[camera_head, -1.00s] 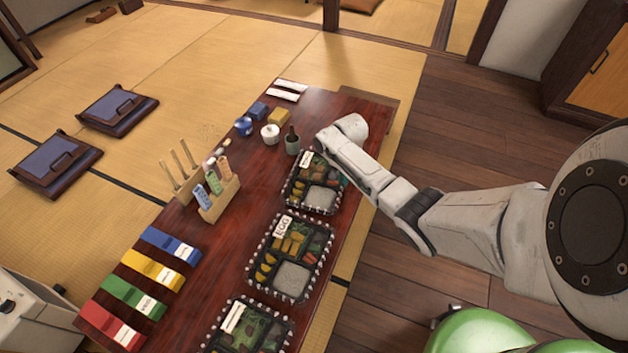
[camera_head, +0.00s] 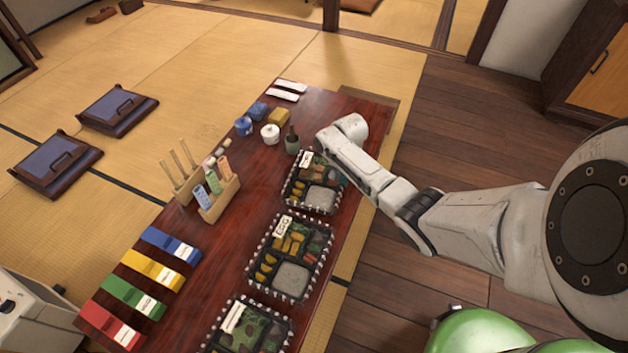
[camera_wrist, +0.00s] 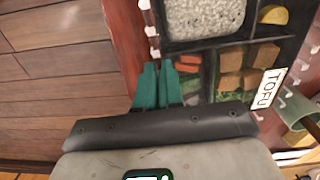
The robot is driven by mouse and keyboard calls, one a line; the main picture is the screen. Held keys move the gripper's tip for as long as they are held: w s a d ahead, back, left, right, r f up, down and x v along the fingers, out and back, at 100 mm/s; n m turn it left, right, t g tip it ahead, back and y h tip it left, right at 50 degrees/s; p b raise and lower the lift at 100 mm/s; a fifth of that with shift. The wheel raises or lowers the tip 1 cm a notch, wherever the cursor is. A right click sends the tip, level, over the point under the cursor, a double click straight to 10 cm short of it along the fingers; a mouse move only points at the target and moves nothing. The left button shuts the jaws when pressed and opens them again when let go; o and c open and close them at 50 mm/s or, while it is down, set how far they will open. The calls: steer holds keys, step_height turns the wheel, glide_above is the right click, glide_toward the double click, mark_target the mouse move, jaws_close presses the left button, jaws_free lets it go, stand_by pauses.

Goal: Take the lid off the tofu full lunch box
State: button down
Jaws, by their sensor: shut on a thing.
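The tofu full lunch box (camera_head: 318,198) is the farthest of the boxes on the dark red table. In the wrist view it (camera_wrist: 262,36) shows a white TOFU label, rice, tofu cubes, carrot and greens. Its clear lid is hard to tell from the contents; pale tabs line the rim. My gripper (camera_wrist: 158,70) has its teal fingers close together at the near rim of the box, shut on the lid's edge. The box looks flat on the table, and I see no clear gap under the lid.
The egg box (camera_head: 293,279) and another box (camera_head: 233,344) stand nearer on the table (camera_head: 205,285). A small dark green cup (camera_head: 292,145) and a white pot (camera_head: 270,134) stand close beyond the tofu box. A wooden holder (camera_head: 222,205) and coloured packets lie to the left.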

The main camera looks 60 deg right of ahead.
steer(key=shift+r, duration=0.1)
stand_by(0.3)
steer(key=shift+r+p, duration=2.4)
steer(key=shift+p, duration=0.3)
